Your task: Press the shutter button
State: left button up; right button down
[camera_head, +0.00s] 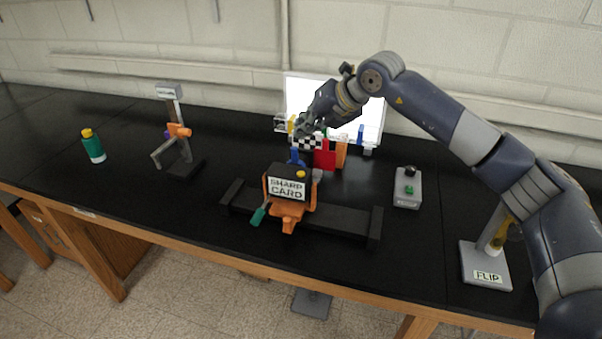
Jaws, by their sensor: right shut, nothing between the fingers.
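A black box labelled "SHARP CARD" (287,188) sits on an orange mount (287,212) on a black rail. A small yellow round button (301,174) is at its upper right edge. A grey box (407,198) to the right has a green button (409,189) and a black knob (410,170). No button carries a readable shutter label. My right gripper (303,128) is shut and empty, above and behind the black box, near a checkered card (308,142). From this angle its contact with anything cannot be told. My left gripper is not in view.
A bright white panel (302,93) stands behind. The black rail (345,221) lies near the front edge. A "FLIP" stand (487,277) is at right, by my right arm. The left tabletop is mostly clear.

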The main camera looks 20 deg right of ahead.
jog(key=b, duration=0.4)
send_over(304, 171)
notch_tip(304, 171, down, 8)
jog(key=shift+f+b, duration=0.4)
jog(key=shift+b, duration=0.05)
dwell(1.0)
jog(key=shift+f+b, duration=0.4)
jog(key=shift+b, duration=0.05)
jog(key=shift+s+f+b, duration=0.1)
jog(key=shift+f+b, duration=0.35)
jog(key=shift+b, duration=0.05)
dwell(0.4)
jog(key=shift+r, duration=0.15)
dwell(0.3)
jog(key=shift+r+p, duration=0.4)
jog(key=shift+r, duration=0.35)
jog(key=shift+r, duration=0.1)
